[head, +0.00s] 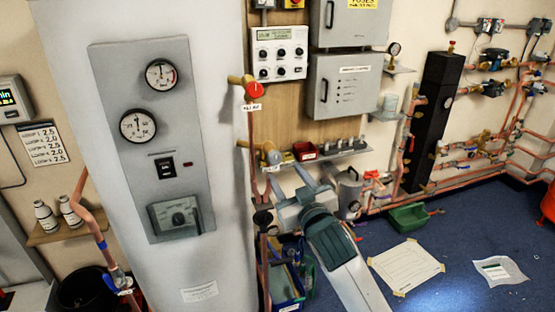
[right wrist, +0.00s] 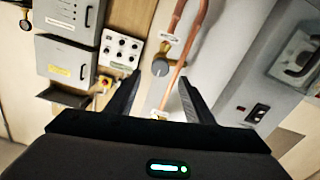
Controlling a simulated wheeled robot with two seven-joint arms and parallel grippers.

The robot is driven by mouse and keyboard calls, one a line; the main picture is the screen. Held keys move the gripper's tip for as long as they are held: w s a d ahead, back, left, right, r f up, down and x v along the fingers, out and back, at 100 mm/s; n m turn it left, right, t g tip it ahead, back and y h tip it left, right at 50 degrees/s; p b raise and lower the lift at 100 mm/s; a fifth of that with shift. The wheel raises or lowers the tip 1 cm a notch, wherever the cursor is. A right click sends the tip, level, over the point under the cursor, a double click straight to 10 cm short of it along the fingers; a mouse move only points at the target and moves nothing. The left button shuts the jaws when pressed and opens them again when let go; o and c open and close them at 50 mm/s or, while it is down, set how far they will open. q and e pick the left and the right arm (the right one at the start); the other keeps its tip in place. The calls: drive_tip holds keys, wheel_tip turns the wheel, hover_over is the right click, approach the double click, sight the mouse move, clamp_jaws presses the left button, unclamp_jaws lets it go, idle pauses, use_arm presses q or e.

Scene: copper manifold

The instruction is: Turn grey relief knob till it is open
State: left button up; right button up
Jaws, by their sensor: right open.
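The grey relief knob (head: 273,157) sits on a brass valve body (head: 246,144) on the copper pipe beside the white cylinder. In the right wrist view the grey knob (right wrist: 160,68) shows beyond my fingertips, about midway between them, with its brass body behind it. My right gripper (head: 285,178) is open and empty, just below the knob in the head view. It appears apart from the knob. The knob's turned position is hard to read at this size. My left gripper is not in view.
A red knob (head: 253,91) is on the same pipe above. A shelf (head: 330,157) with a red bin (head: 305,151) is to the right. A grey gauge panel (head: 150,140) is on the cylinder at left. A blue crate (head: 288,287) stands below.

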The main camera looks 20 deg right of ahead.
sight(276, 160)
drive_tip(key=w+p, duration=0.1)
drive_tip(key=w, duration=0.4)
drive_tip(key=shift+w+a, duration=0.1)
drive_tip(key=shift+w, duration=0.85)
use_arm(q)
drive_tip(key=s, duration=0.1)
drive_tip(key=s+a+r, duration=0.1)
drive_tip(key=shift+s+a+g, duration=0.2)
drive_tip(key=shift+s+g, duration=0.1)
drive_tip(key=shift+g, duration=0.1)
use_arm(e)
drive_tip(key=shift+w, duration=0.2)
drive_tip(key=shift+c, duration=0.6)
drive_tip(key=c, duration=0.9)
